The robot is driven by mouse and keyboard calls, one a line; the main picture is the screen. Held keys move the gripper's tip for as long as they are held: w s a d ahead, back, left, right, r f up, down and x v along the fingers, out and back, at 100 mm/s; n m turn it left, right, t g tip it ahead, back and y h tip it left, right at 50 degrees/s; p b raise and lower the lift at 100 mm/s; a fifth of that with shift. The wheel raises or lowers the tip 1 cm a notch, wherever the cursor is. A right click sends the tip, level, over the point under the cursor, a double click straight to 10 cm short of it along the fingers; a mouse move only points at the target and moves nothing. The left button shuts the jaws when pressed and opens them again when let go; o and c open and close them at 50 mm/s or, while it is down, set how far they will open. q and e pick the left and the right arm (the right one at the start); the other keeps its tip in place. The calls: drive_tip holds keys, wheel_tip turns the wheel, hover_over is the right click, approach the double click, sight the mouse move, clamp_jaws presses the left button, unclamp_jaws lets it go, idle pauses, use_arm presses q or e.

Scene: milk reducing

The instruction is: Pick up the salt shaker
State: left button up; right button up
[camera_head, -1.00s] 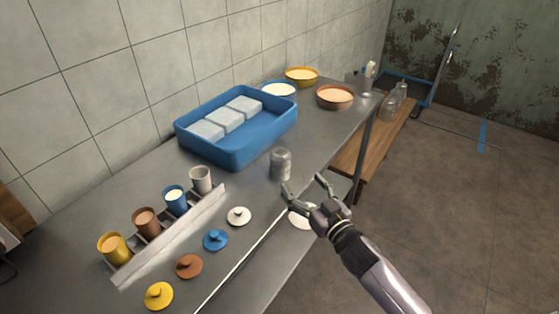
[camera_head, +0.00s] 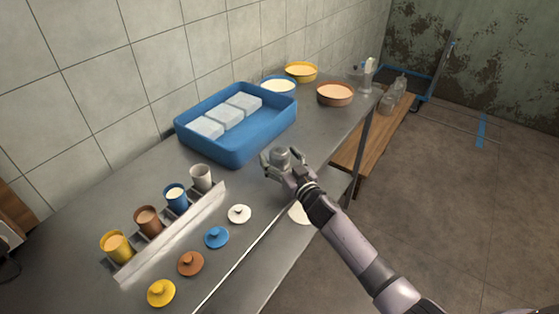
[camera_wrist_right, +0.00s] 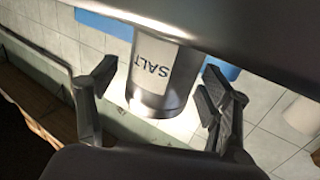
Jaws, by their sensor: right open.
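The salt shaker is a grey metal cylinder that stands on the metal table. In the head view its top (camera_head: 281,154) shows between the fingers of my right gripper (camera_head: 283,163), which hide most of its body. In the right wrist view the shaker (camera_wrist_right: 160,75) carries a "SALT" label and sits between the two open fingers (camera_wrist_right: 158,95). A gap shows on each side of it, so the fingers are around it and not closed on it. My left gripper is not in view.
A blue tray (camera_head: 238,152) with white blocks is behind the shaker. Coloured cups stand in a metal rack (camera_head: 180,240) at left, with lids such as the white one (camera_head: 240,214) in front. Bowls, such as the orange one (camera_head: 335,95), stand farther back. The table's front edge is close to my right arm.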

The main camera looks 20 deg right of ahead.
drive_tip(key=shift+w, duration=0.15)
drive_tip(key=shift+c, duration=0.4)
drive_tip(key=c, duration=1.4)
